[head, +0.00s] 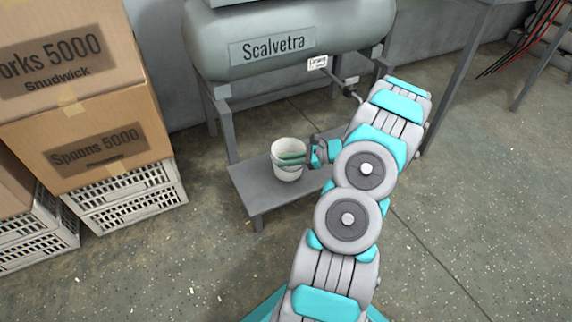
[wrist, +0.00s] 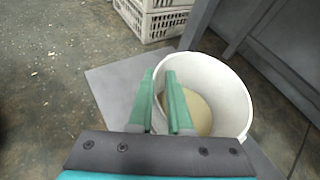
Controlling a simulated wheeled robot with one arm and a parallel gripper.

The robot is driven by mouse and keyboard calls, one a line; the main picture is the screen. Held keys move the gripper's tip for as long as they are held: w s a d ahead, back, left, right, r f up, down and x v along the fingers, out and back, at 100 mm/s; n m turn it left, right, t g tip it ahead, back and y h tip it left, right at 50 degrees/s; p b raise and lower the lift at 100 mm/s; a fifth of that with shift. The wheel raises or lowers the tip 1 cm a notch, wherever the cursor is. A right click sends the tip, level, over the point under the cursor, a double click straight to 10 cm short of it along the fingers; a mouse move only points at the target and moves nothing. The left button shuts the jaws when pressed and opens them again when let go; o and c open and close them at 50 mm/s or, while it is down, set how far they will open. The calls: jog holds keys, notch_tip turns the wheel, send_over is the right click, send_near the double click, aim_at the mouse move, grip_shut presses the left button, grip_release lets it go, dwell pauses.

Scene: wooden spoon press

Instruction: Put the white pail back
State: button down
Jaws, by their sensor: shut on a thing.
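The white pail (head: 288,174) is upright at the low grey stand (head: 262,192) below the tank. I cannot tell whether its base touches the stand. My gripper (head: 291,159) reaches in from the right, its green fingers at the pail's rim. In the wrist view, my gripper (wrist: 162,80) is shut on the near wall of the white pail (wrist: 236,88), one finger outside and one inside. A tan patch shows at the pail's bottom. The wall between the fingers is mostly hidden.
The grey tank (head: 285,35) stands above, with a drain label (head: 317,62) and a pipe with a valve (head: 343,84) beneath. Cardboard boxes (head: 90,145) on white crates (head: 130,205) stand at left. The floor in front is clear.

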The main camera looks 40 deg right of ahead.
jog(key=shift+f, duration=0.65)
jog(key=c, duration=0.8)
grip_release()
jog(key=shift+f, duration=0.1)
jog(key=shift+c, duration=0.2)
